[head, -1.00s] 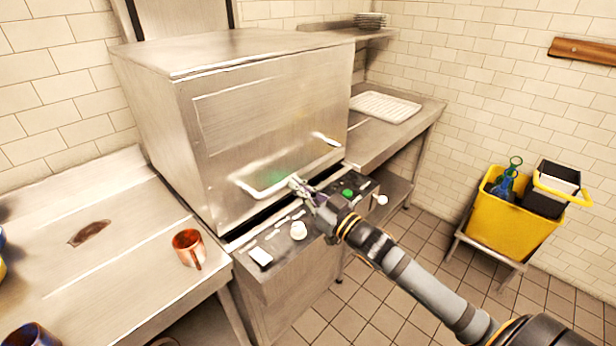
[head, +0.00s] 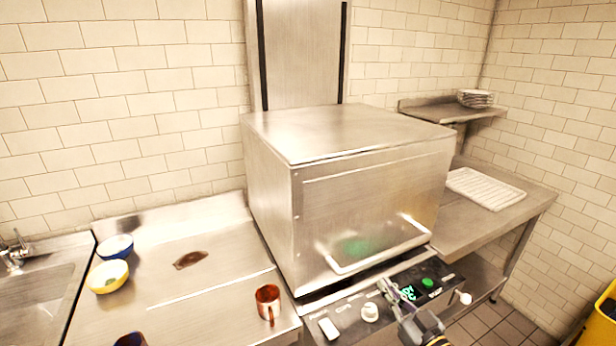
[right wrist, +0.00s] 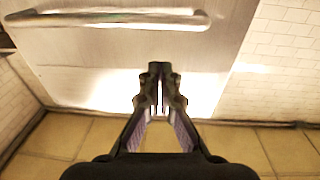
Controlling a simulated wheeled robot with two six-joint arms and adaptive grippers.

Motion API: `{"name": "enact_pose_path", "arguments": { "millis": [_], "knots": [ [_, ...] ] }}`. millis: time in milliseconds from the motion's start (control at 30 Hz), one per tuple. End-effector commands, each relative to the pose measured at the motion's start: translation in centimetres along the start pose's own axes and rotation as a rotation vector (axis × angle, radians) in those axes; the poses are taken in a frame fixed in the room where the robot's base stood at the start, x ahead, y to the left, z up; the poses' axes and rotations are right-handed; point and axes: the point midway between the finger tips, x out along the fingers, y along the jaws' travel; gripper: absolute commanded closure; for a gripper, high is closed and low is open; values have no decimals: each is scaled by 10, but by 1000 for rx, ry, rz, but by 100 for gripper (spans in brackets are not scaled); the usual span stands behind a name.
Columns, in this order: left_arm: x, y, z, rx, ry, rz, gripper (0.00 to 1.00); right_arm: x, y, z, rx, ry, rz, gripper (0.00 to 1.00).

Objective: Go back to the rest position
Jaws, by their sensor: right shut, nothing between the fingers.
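My right gripper (head: 390,292) is in front of the control panel of the steel dishwasher (head: 370,195), at the bottom of the head view. Its fingers are closed with nothing between them, as the right wrist view (right wrist: 160,75) also shows. The dishwasher hood is down, with a handle bar (head: 380,248) along its lower front edge. A lit green button (head: 427,283) and a green display (head: 407,293) show on the panel beside the gripper. My left gripper is not in view.
A copper mug (head: 268,300) stands on the left steel counter, close to the dishwasher. A blue bowl (head: 115,246) and a yellow bowl (head: 108,276) sit further left. A white rack (head: 484,188) lies on the right counter. A yellow bucket (head: 606,318) is at the right edge.

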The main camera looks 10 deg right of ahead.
Motion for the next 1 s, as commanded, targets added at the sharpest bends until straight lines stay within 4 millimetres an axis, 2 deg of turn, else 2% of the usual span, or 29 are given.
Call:
{"name": "enact_pose_path", "arguments": {
  "millis": [67,133,200,300,500,733,767,800,1000],
  "knots": [
    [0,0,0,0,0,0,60,-6,3,20,0,-123,87,100],
    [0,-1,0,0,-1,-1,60,-20,6,47,-5,-290,175,100],
    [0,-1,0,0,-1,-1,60,-41,4,72,-10,-468,241,100],
    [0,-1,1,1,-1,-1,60,-74,-2,97,-8,-685,288,100],
    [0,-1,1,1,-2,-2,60,-135,-24,123,8,-1014,297,100],
    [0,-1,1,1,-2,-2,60,-201,-56,130,41,-1318,243,100],
    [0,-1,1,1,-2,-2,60,-204,-57,137,42,-1341,238,100],
    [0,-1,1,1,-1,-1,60,-201,-53,155,42,-1345,241,100],
    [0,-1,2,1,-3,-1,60,-199,-43,231,52,-1372,247,100]
  ]
}}
